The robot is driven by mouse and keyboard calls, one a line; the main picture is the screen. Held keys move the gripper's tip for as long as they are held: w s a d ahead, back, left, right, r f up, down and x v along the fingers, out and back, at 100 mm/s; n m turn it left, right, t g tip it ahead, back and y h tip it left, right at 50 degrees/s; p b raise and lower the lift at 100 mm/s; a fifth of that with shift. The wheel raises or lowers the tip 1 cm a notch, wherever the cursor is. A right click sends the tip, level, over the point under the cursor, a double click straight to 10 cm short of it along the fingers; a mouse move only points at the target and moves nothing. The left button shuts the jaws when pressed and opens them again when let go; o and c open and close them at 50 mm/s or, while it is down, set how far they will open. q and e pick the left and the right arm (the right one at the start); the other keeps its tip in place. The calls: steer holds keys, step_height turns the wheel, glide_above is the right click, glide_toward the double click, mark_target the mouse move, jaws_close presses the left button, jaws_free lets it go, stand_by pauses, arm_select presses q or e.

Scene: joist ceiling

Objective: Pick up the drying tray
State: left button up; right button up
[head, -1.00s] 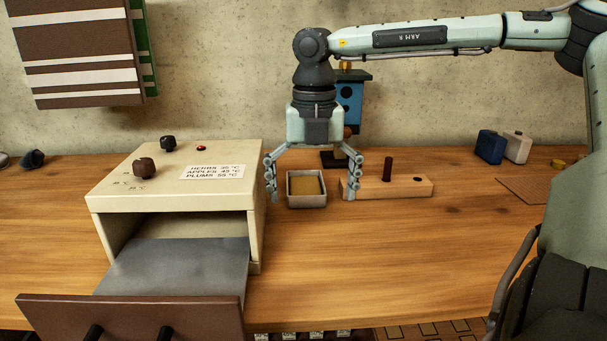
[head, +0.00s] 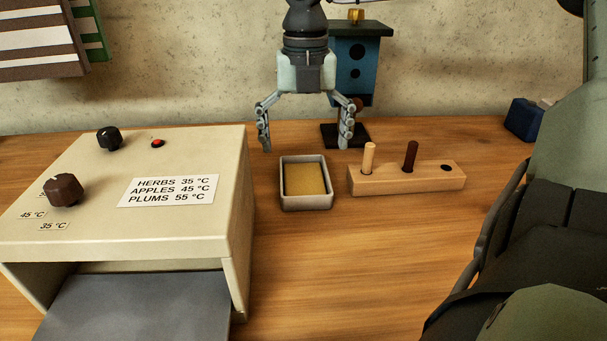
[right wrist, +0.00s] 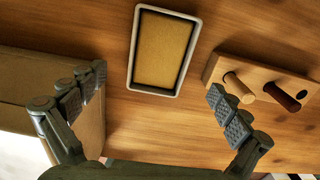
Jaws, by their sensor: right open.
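The drying tray appears to be the small pale-rimmed tray (head: 307,203) with a flat mustard-yellow inside. It lies on the wooden worktop between the cream box and the peg block, and also shows at the top middle of the right wrist view (right wrist: 134,62). My right gripper (head: 305,146) is open and empty, pointing down above the worktop, higher in the head picture than the tray. In the right wrist view its spread fingers (right wrist: 158,82) stand to either side of the tray's line, apart from it. My left gripper is out of view.
A cream box (head: 90,238) with knobs and a temperature label stands left, its grey-floored drawer (head: 140,308) pulled out. A wooden block (head: 405,181) with two pegs is close right of the tray. A blue birdhouse (head: 357,65) stands behind. Worktop in front is clear.

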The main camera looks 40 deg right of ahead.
mark_target(305, 175)
step_height(305, 175, down, 6)
steer(key=shift+r+p, duration=0.1)
steer(key=shift+p, duration=0.2)
steer(key=shift+f, duration=0.4)
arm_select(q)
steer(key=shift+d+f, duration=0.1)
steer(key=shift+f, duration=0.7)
arm_select(e)
steer(key=c, duration=1.3)
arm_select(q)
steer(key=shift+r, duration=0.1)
arm_select(e)
steer(key=shift+r, duration=0.1)
